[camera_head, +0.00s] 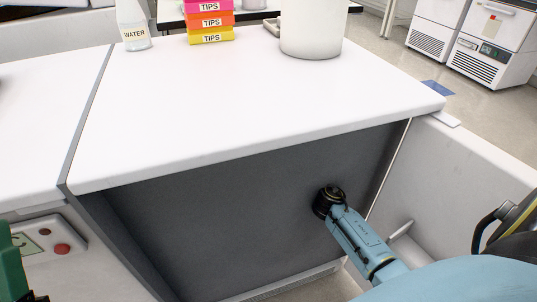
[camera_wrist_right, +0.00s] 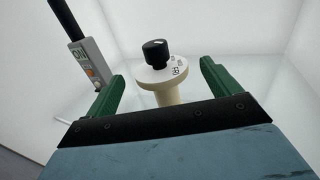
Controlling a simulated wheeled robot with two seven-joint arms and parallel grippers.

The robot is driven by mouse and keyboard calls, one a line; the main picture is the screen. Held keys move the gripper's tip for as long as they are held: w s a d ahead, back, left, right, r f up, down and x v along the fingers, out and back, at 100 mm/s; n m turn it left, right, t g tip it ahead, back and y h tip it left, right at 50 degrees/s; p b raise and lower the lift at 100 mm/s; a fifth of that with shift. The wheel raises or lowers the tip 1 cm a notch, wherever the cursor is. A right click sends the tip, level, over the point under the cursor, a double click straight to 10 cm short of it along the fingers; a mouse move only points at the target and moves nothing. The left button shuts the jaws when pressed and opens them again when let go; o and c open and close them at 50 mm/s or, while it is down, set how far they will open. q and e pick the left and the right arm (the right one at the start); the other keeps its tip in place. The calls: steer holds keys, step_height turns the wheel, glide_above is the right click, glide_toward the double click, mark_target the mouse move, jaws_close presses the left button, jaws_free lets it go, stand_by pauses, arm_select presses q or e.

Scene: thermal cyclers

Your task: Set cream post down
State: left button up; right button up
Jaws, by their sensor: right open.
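The cream post (camera_wrist_right: 168,96) stands in the right wrist view, with a pale marked disc and a black knob (camera_wrist_right: 155,52) on top. My right gripper (camera_wrist_right: 162,73) is open, its two green fingers apart on either side of the post. Gaps show between the post and both fingers. The post's foot is hidden behind the gripper body. The head view shows neither the post nor my right gripper. A dark green part at its lower left edge looks like a piece of my left gripper (camera_head: 12,262); its jaws cannot be made out.
A grey control box (camera_wrist_right: 88,62) marked ON hangs on a black pole left of the post, amid pale walls. In the head view, a water bottle (camera_head: 134,24), stacked tips boxes (camera_head: 210,22) and a white container (camera_head: 312,32) stand at the back of the mostly clear bench (camera_head: 240,105).

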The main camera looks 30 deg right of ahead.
steer(key=shift+s+d, duration=0.15)
steer(key=shift+s, duration=0.75)
steer(key=shift+s+d, duration=0.1)
steer(key=shift+s, duration=0.75)
